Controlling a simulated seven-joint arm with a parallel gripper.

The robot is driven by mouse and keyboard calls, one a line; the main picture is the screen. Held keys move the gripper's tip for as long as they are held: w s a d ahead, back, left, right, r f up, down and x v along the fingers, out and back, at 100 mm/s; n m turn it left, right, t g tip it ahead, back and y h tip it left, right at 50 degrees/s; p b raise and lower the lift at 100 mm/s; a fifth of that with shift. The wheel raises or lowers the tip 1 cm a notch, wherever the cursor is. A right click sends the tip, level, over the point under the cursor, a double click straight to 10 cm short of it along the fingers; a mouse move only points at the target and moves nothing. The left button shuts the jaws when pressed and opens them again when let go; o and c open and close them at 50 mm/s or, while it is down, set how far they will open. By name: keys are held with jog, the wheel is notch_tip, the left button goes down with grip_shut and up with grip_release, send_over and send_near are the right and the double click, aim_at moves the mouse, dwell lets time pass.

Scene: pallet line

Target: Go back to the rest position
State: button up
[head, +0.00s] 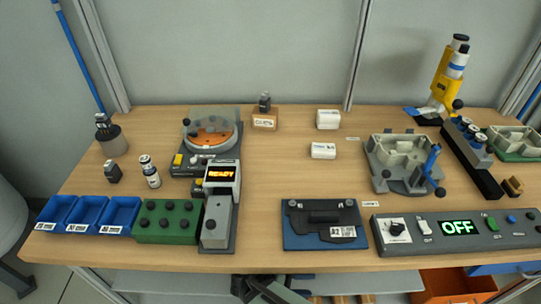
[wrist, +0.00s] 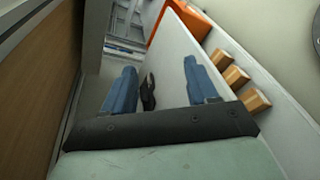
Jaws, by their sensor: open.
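In the wrist view my gripper (wrist: 160,80) shows its two blue fingers wide apart, with nothing held between them. It is below the level of the tabletop, whose wooden side appears to run along the left of that view. In the head view, part of my arm shows at the bottom edge, in front of the workbench (head: 270,180); the fingers cannot be made out clearly there. No bench object is touched by my gripper.
A control panel (head: 410,240) reading OFF, a blue fixture plate (head: 300,240) and a READY device (head: 216,240) stand near the bench's front edge. Under the bench are an orange bin (head: 455,285) and, in the wrist view, several wooden blocks (wrist: 237,76). The bench middle is clear.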

jog(key=s+d+f+m+g+y, duration=0.3)
jog(key=s+d+f+g, duration=0.3)
jog(key=d, duration=0.3)
jog(key=s+a+f+m+g+y, duration=0.1)
jog(key=s+f+m+y, duration=0.1)
jog(key=f+y, duration=0.4)
jog(key=s+a+f+m+g+y, duration=0.1)
jog(key=s+f+m+y, duration=0.1)
jog(key=f+y, duration=0.3)
jog(key=shift+s+a+f+m+y, duration=0.2)
jog(key=shift+s+f+m+y, duration=0.15)
jog(key=shift+f, duration=0.4)
